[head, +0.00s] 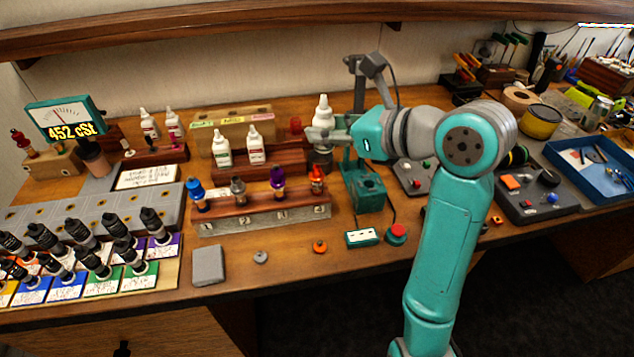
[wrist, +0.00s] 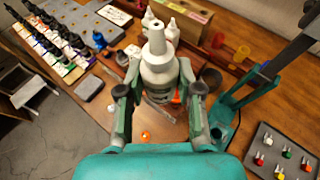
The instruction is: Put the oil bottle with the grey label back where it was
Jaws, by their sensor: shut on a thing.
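A white oil bottle (head: 322,108) with a narrow nozzle is upright in my gripper (head: 322,136), beside the green press stand. In the wrist view the bottle (wrist: 158,65) fills the space between the two fingers of my gripper (wrist: 160,90), which are shut on its body. Its label colour cannot be made out. Two similar white bottles, one at left (head: 222,151) and one at right (head: 255,146), stand on a dark wooden rack (head: 280,160). The rack's right part is bare, left of my gripper. Two more white bottles (head: 149,125) (head: 172,124) stand at the back left.
The green press stand (head: 362,188) rises right of the held bottle. A wooden box with coloured tags (head: 262,115) stands behind the rack. Clear tabletop (head: 290,275) lies near the front edge.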

